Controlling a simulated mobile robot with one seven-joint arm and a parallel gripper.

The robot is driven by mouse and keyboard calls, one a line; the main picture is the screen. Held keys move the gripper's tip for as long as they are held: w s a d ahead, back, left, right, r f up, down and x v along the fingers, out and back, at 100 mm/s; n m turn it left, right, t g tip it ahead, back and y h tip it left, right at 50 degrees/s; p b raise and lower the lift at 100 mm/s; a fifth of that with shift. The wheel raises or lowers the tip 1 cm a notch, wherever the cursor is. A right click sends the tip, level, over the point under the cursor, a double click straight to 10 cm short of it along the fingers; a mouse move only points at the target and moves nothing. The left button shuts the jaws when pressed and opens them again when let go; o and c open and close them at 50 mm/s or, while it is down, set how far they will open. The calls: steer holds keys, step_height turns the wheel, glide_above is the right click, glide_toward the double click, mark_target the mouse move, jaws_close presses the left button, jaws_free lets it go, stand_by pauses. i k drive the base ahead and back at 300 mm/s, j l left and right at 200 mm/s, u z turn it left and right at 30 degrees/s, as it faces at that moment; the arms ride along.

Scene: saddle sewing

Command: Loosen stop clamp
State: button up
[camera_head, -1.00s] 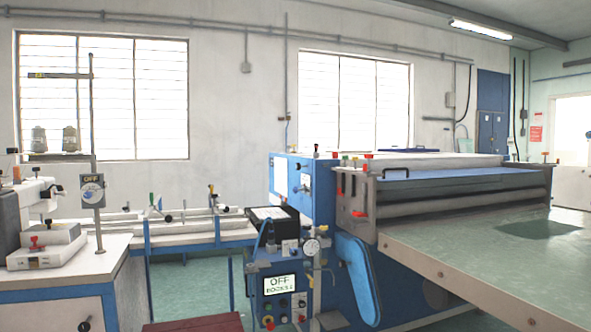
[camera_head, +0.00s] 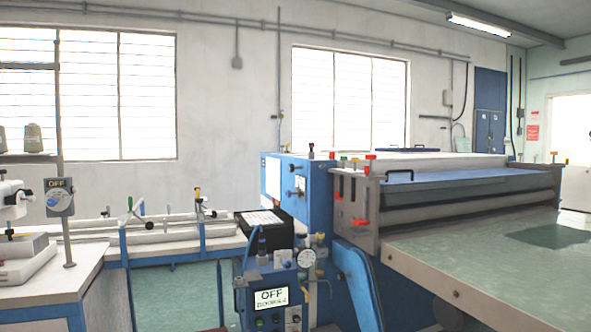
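Rails (camera_head: 165,237) run along a blue-framed bench at the left centre. Several small clamp-like fittings with coloured knobs stand on them: one with a green lever (camera_head: 130,207), one with a yellow-topped knob (camera_head: 197,197), and a dark knob (camera_head: 158,226). Red clamp-like handles (camera_head: 360,222) also sit on the end plate of the roller machine (camera_head: 400,190). I cannot tell which of these is the stop clamp, or whether any is tight or loose. My gripper is not in view.
A sewing station with an OFF switch (camera_head: 59,197) is at left. A wide green-topped table (camera_head: 480,262) fills the right.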

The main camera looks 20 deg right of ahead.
mark_target(291, 167)
steer(key=i+l, duration=0.2)
steer(key=i, duration=0.25)
steer(key=i+l, duration=0.25)
steer(key=i, duration=0.2)
steer(key=i+l, duration=0.2)
steer(key=i, duration=0.25)
steer(key=i+l, duration=0.2)
steer(key=i, duration=0.2)
steer(key=i+l, duration=0.25)
steer(key=i, duration=0.2)
steer(key=i+l, duration=0.2)
steer(key=i, duration=0.25)
steer(key=z, duration=0.05)
